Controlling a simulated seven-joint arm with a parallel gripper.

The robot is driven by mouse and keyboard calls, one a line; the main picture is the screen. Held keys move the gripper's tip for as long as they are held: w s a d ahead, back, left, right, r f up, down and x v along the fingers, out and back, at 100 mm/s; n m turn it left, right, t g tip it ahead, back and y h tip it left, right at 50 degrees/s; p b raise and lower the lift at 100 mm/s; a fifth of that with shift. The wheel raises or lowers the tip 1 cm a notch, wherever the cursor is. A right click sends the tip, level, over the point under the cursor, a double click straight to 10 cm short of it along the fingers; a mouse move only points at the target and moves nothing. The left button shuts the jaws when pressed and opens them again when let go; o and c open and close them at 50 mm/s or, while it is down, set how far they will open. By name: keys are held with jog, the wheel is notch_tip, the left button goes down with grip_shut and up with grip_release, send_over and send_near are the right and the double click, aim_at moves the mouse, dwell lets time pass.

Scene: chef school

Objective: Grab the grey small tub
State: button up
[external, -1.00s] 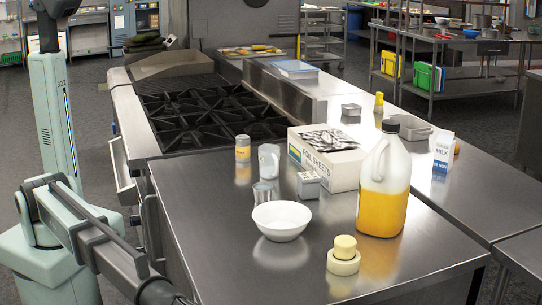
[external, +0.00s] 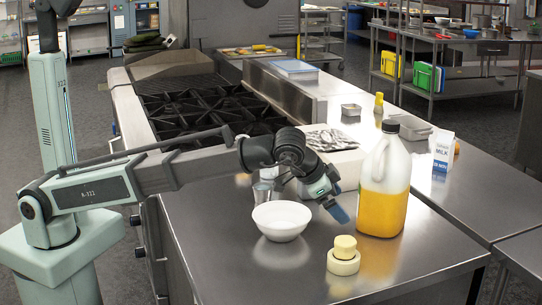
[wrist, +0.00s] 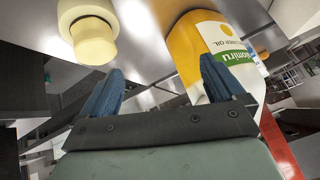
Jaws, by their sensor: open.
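A small grey metal tub (external: 351,110) stands on the raised steel counter behind the foil box in the external view. A larger, shallow grey metal tub (external: 416,132) sits to its right, partly behind the jug. I cannot tell for certain which one is the task's tub, but the first is smaller. My gripper (external: 339,212) is over the front counter, between the white bowl and the oil jug, well in front of both tubs. In the wrist view my gripper (wrist: 160,82) has its blue fingers apart with nothing between them. Neither tub can be made out there.
The oil jug (external: 385,200) stands close right of my gripper. The white bowl (external: 281,222) is to its left and a cream round-topped object (external: 344,257) in front. The foil box (external: 345,165) is partly hidden by my arm. A milk carton (external: 443,151) stands at right.

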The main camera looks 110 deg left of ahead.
jog(key=s+a+r+n+g+h, duration=0.2)
jog(key=s+a+n+h, duration=0.1)
jog(key=s+a, duration=1.95)
jog(key=w+a+f, duration=0.1)
jog(key=f, duration=0.1)
jog(key=w+a+f, duration=0.1)
jog(key=f, duration=0.1)
jog(key=w+a+f, duration=0.1)
jog(key=f, duration=0.2)
jog(key=shift+w+a+f, duration=0.1)
jog(key=shift+w+a, duration=0.2)
jog(key=shift+w, duration=0.1)
jog(key=shift+a+x, duration=0.1)
jog(key=shift+x, duration=1.2)
jog(key=shift+a+x, duration=0.15)
jog(key=shift+x, duration=1.15)
jog(key=shift+w, duration=0.2)
jog(key=c, duration=1.2)
